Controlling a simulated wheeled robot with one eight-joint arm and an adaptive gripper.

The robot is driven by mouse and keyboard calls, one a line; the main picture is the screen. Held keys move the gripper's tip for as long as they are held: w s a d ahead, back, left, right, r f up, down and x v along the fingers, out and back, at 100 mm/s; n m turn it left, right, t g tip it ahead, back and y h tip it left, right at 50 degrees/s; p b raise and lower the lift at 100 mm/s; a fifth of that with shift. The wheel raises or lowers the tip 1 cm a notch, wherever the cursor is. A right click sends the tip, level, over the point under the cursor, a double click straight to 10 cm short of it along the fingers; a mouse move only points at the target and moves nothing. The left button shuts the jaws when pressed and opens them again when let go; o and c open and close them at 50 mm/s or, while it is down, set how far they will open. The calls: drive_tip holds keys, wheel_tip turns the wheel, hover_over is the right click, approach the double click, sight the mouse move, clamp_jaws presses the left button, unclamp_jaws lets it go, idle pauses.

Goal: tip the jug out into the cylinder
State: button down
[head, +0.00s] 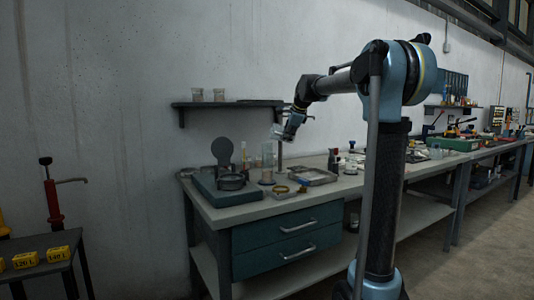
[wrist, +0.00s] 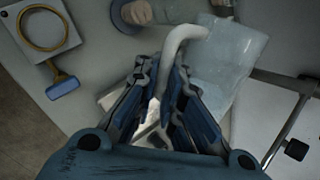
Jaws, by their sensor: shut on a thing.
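My gripper (wrist: 166,80) is shut on the pale curved handle of a clear jug (wrist: 224,72). The jug's see-through body fills the upper right of the wrist view; I cannot tell how much it holds. In the head view, my gripper (head: 287,131) is raised above the bench, with the jug (head: 276,131) a small pale shape at its left. A tall clear cylinder (head: 267,158) stands upright on the bench, below and slightly left of the jug. The jug is apart from it. A round dark base (wrist: 124,17), perhaps the cylinder's, shows at the wrist view's top.
A dark device with a raised round lid (head: 222,150) stands left of the cylinder. A shallow tray (head: 312,176) lies to the right, with a stand rod (head: 280,155) nearby. A wall shelf (head: 225,104) holds two glasses. A blue-handled brush (wrist: 62,84) lies near the bench edge.

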drive_tip(key=shift+a+r+n+h, duration=0.3)
drive_tip(key=shift+a+r+h, duration=0.15)
drive_tip(key=shift+r+h, duration=0.5)
idle(2.5)
drive_tip(key=shift+d+f+m+y, duration=0.2)
drive_tip(key=shift+d+f+y, duration=0.1)
drive_tip(key=shift+f+y, duration=0.25)
drive_tip(key=shift+d+f+m+y, duration=0.2)
drive_tip(key=shift+d+f+y, duration=0.1)
drive_tip(key=shift+f+y, duration=0.2)
drive_tip(key=shift+d+f, duration=0.15)
drive_tip(key=shift+d+m+y, duration=0.15)
drive_tip(key=shift+m+y, duration=0.25)
drive_tip(key=shift+y, duration=0.5)
wheel_tip(320, 180, down, 8)
drive_tip(key=d+m+y+b, duration=0.2)
drive_tip(key=m+y+b, duration=0.2)
drive_tip(key=y, duration=0.6)
drive_tip(key=shift+w+d+y, duration=0.2)
drive_tip(key=shift+w+y, duration=0.1)
drive_tip(key=shift+y, duration=0.1)
